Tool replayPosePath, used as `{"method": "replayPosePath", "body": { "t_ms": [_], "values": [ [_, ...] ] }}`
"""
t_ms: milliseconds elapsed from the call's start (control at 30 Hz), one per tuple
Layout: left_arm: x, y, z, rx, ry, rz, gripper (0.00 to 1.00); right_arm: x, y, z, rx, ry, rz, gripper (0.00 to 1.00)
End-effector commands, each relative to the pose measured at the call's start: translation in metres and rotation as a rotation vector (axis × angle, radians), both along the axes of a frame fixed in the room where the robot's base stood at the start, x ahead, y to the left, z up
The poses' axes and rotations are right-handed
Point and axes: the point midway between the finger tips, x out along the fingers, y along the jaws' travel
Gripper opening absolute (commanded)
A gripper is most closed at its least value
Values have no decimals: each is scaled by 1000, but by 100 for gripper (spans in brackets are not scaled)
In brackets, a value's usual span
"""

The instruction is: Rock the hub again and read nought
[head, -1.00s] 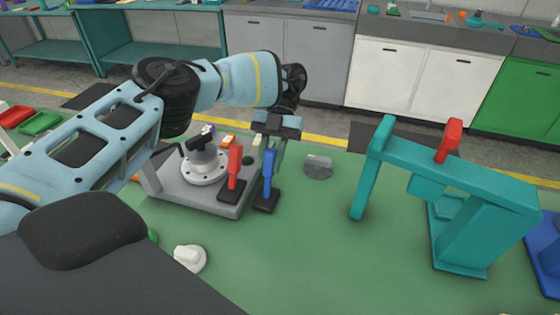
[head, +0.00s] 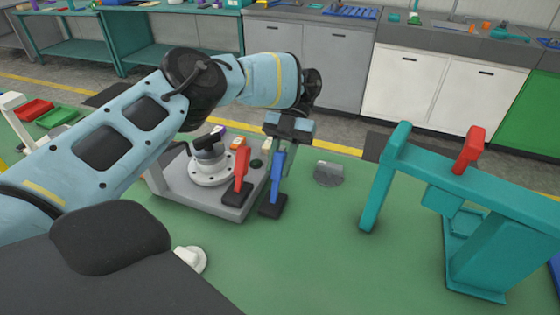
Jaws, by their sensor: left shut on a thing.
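The hub (head: 211,172) is a pale round flange with a dark, tilted top piece. It stands on a grey base plate (head: 176,189) on the green bench. A red-handled upright lever (head: 241,168) and a blue-handled one (head: 277,174) stand at the plate's right side. My left gripper (head: 283,151) reaches over from the left, pointing down. It is shut at the top of the blue handle, and the contact is partly hidden. No readout is legible. My right gripper is out of view.
A teal frame (head: 440,165) with a red handle (head: 468,150) stands at the right. A small grey block on a disc (head: 327,173) lies between. A white knob (head: 190,259) is at the front left. The front middle of the bench (head: 310,260) is clear.

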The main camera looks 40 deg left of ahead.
Motion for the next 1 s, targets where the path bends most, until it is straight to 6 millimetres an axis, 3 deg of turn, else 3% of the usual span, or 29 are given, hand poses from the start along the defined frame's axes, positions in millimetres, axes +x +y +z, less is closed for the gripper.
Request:
{"method": "replayPosePath", "body": {
  "t_ms": [33, 200, 533, 867, 1000],
  "values": [
    [0, 0, 1, 0, 1, 0, 27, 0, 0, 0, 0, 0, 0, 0],
    [0, 0, 0, 0, 1, 0, 45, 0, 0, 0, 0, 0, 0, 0],
    [0, 0, 3, 1, 0, -1, 45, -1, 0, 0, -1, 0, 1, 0],
    [1, 0, 36, 3, -1, -2, 45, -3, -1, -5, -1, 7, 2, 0],
    [-13, -7, 41, -3, 1, -2, 45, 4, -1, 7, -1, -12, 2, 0]
  ]
}}
